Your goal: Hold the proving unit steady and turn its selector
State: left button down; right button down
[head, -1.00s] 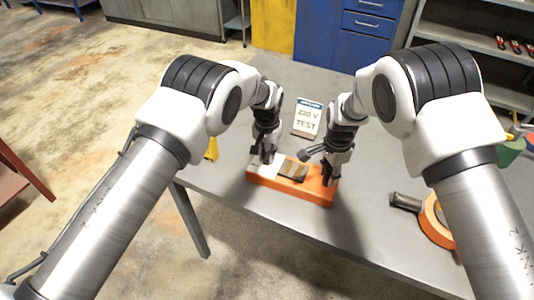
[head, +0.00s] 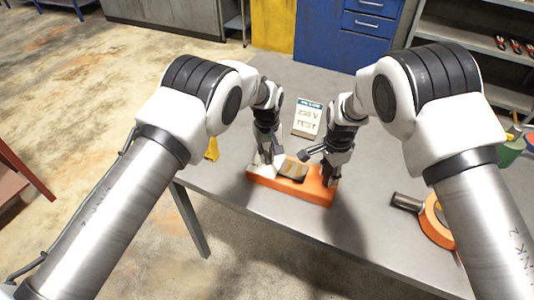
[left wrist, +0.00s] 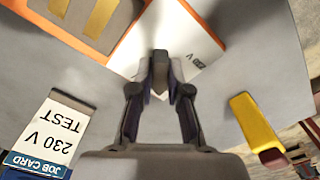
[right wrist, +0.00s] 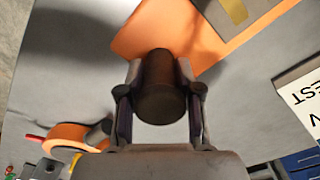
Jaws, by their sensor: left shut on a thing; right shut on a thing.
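The proving unit (head: 300,189) is an orange slab on the grey table, with a white plate (left wrist: 200,42) and a dark panel with yellow stripes (head: 293,171). My left gripper (head: 268,158) is shut on a narrow dark piece (left wrist: 160,68) on the white plate, which looks like the selector. The fingers hide part of it. My right gripper (head: 329,177) is shut on a dark round post (right wrist: 160,85) at the unit's right end. The post stands up between its fingers in the right wrist view.
A job card (head: 308,119) reading "230 V TEST" stands behind the unit. A yellow object (head: 211,149) is at the left table edge. An orange ring-shaped object (head: 434,222) with a dark cylinder (head: 406,202) lies to the right. Bare table separates these from the unit.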

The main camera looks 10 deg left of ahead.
aim_at(267, 155)
dwell(0.3)
pick_arm(q)
jog(key=c, duration=1.1)
grip_release()
jog(key=shift+r, duration=0.1)
notch_tip(267, 155, up, 12)
jog(key=shift+f, duration=0.1)
